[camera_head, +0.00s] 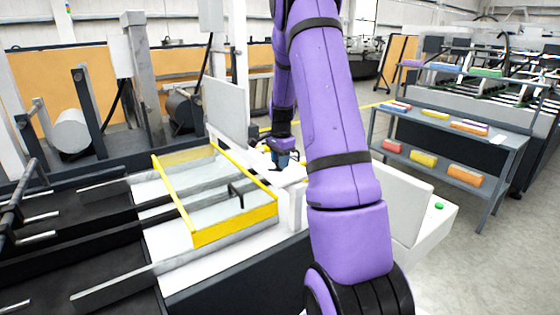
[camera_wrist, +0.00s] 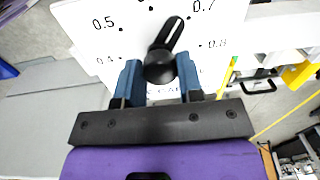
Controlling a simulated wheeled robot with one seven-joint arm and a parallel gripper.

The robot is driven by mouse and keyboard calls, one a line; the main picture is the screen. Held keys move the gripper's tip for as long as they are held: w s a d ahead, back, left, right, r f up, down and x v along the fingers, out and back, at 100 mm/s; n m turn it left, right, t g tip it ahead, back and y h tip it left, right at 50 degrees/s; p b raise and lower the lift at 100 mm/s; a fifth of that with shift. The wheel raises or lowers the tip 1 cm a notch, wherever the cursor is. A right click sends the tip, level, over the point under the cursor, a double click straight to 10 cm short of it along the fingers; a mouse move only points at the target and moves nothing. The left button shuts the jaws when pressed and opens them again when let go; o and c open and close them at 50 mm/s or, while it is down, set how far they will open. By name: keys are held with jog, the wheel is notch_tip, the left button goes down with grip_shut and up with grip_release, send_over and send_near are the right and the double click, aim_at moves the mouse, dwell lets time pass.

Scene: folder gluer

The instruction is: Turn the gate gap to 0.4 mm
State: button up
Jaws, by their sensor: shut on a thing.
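The gate gap dial is a white plate (camera_wrist: 95,35) with black numbers and dots, filling the upper middle of the wrist view. The readable marks are 0.4, 0.5, 0.7 and 0.8. A black knob (camera_wrist: 158,68) with a long pointer stands at its centre. The pointer tip lies just left of the 0.7 dot, between it and the top dot, whose number is out of frame. My gripper (camera_wrist: 160,82) has its blue fingers shut on either side of the knob. In the head view my gripper (camera_head: 284,160) is small beside the machine and the knob is hidden.
A yellow-framed clear guard (camera_head: 235,230) with a black handle lies left of my gripper. A grey upright panel (camera_head: 226,112) stands behind it. A white cabinet with a green button (camera_head: 439,206) is to the right. A shelf (camera_head: 500,150) of coloured packs stands farther right.

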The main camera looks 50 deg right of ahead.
jog(key=n, duration=0.6)
jog(key=shift+w+r, duration=0.1)
jog(key=n, duration=0.6)
jog(key=shift+n+y, duration=0.3)
jog(key=shift+n, duration=0.1)
jog(key=n, duration=1.1)
jog(key=shift+w+g, duration=0.1)
jog(key=shift+g, duration=0.3)
jog(key=shift+n, duration=0.5)
jog(key=o, duration=0.9)
jog(key=r, duration=1)
jog(key=shift+d+r, duration=0.2)
jog(key=shift+r, duration=0.15)
